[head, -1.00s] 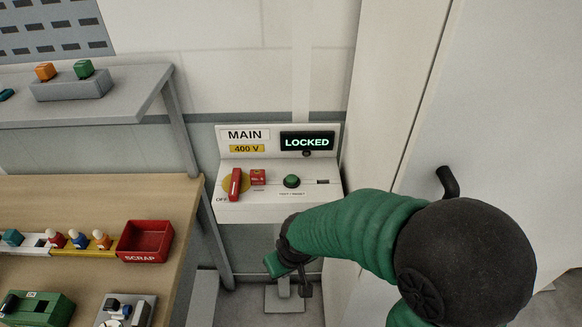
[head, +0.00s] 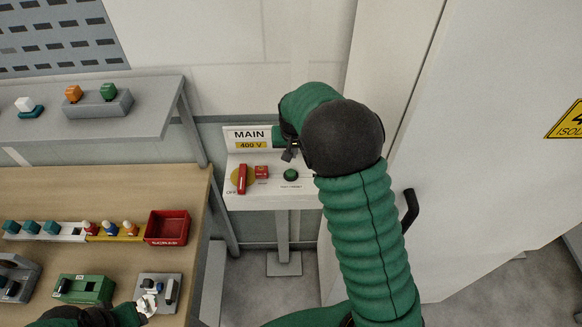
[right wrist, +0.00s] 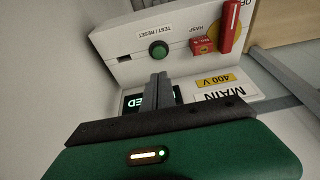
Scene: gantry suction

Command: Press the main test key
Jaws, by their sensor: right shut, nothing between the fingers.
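The MAIN 400 V panel (head: 245,200) stands against the wall. Its green round button (head: 290,175) is labelled TEST / RESET and also shows in the right wrist view (right wrist: 158,50). My right gripper (head: 289,155) is shut and empty, in front of the panel's upright back, just above the button in the head view. In the right wrist view its fingertips (right wrist: 157,77) point toward the button, with a small gap in the picture. My arm hides the display in the head view; the letters "ED" show in the right wrist view. My left gripper (head: 148,304) is over the bench; its jaws are unclear.
A red handle (head: 242,179) and a red lock (head: 261,171) at the hasp sit left of the button. A wooden bench (head: 190,205) with a red scrap bin (head: 168,228) is at left. A tall pale cabinet (head: 450,150) stands close on the right.

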